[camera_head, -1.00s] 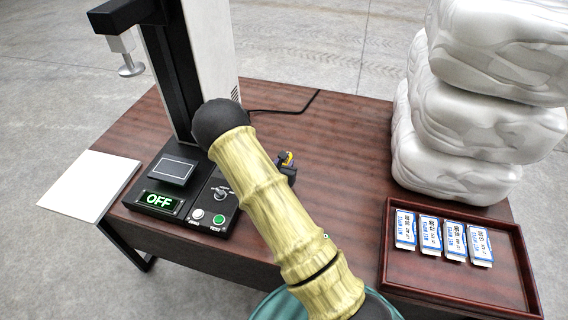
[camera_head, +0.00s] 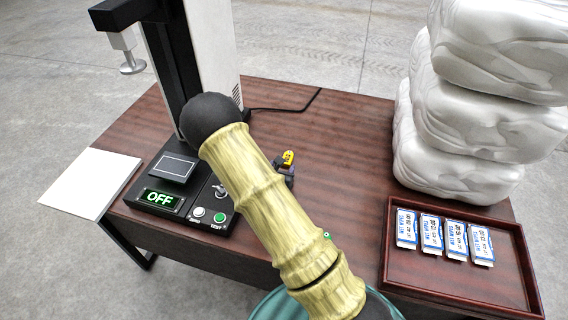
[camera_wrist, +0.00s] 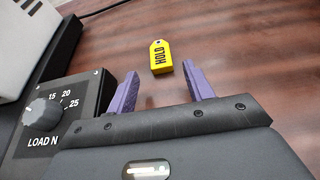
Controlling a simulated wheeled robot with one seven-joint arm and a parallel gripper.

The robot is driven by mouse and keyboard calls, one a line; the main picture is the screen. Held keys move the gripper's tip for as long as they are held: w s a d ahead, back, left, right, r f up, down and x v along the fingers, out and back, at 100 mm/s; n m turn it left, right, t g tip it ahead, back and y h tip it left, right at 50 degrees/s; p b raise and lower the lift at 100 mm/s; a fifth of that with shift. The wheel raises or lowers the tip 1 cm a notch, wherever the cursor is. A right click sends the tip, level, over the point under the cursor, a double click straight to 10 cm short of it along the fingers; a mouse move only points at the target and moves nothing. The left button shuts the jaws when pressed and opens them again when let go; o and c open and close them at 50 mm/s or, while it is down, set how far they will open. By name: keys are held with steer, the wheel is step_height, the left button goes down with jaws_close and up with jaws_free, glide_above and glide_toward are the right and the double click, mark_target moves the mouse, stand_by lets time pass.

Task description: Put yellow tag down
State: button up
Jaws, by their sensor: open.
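The yellow tag (camera_wrist: 160,57), marked HOLD, lies on the brown table in the wrist view. It sits just beyond and between my gripper's two purple fingertips, touching neither finger in that view. My gripper (camera_wrist: 160,85) is open and empty. In the head view the tag (camera_head: 288,157) shows to the right of the tester's control panel. My gripper (camera_head: 285,172) is beside it there, mostly hidden behind my own arm.
A tester (camera_head: 208,60) with an OFF display (camera_head: 160,198) stands at the left. Its load knob (camera_wrist: 38,112) is close to my gripper's left side. White wrapped bundles (camera_head: 455,165) are stacked at right, behind a tray (camera_head: 455,285) of small boxes. The table's middle is clear.

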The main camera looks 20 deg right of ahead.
steer(key=v, duration=0.7)
stand_by(0.3)
